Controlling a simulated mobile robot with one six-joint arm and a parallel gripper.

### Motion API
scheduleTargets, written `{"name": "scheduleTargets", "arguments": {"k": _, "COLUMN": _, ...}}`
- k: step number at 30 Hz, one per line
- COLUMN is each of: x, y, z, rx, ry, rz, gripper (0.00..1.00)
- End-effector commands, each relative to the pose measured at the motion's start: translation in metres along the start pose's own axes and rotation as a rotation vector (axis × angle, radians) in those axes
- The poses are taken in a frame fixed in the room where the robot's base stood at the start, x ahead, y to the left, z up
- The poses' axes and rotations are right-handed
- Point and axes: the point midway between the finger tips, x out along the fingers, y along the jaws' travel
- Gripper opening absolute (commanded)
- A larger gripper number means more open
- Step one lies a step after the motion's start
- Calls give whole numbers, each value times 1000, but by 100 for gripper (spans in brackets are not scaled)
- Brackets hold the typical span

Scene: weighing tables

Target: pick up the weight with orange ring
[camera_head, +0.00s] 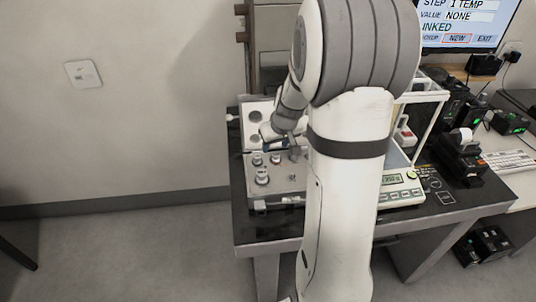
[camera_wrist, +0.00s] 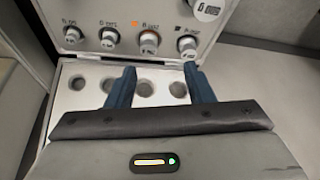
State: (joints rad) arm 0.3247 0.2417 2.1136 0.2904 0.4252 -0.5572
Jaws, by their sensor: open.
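The weight with the orange ring (camera_wrist: 149,40) stands in a row of metal weights in the wrist view, beside a small orange mark. It looks upright in its place. My gripper (camera_wrist: 162,80) is open, with its two dark blue fingers apart and nothing between them. The fingers lie over the edge of a white panel with round hollows (camera_wrist: 78,84), short of the orange-ringed weight. In the head view my gripper (camera_head: 293,150) is over the weight case (camera_head: 287,186), partly hidden by my arm. The orange ring cannot be made out there.
Other weights flank it: one on the right (camera_wrist: 187,45), one on the left (camera_wrist: 109,38), and a larger one (camera_wrist: 207,8) at the upper right. In the head view, a balance (camera_head: 402,188) with a clear enclosure stands right of the case on the dark table (camera_head: 460,203).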

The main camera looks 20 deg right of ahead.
Motion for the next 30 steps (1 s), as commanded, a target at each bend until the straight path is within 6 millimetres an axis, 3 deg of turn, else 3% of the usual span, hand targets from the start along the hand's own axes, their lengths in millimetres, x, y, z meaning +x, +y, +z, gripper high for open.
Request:
{"name": "scheduleTargets", "arguments": {"k": 18, "x": 66, "y": 26, "z": 3, "rx": 37, "ry": -3, "rz": 13, "gripper": 48}}
{"name": "scheduleTargets", "arguments": {"k": 28, "x": 72, "y": 27, "z": 3, "rx": 37, "ry": -1, "rz": 15, "gripper": 48}}
{"name": "scheduleTargets", "arguments": {"k": 30, "x": 72, "y": 27, "z": 3, "rx": 37, "ry": -1, "rz": 15, "gripper": 43}}
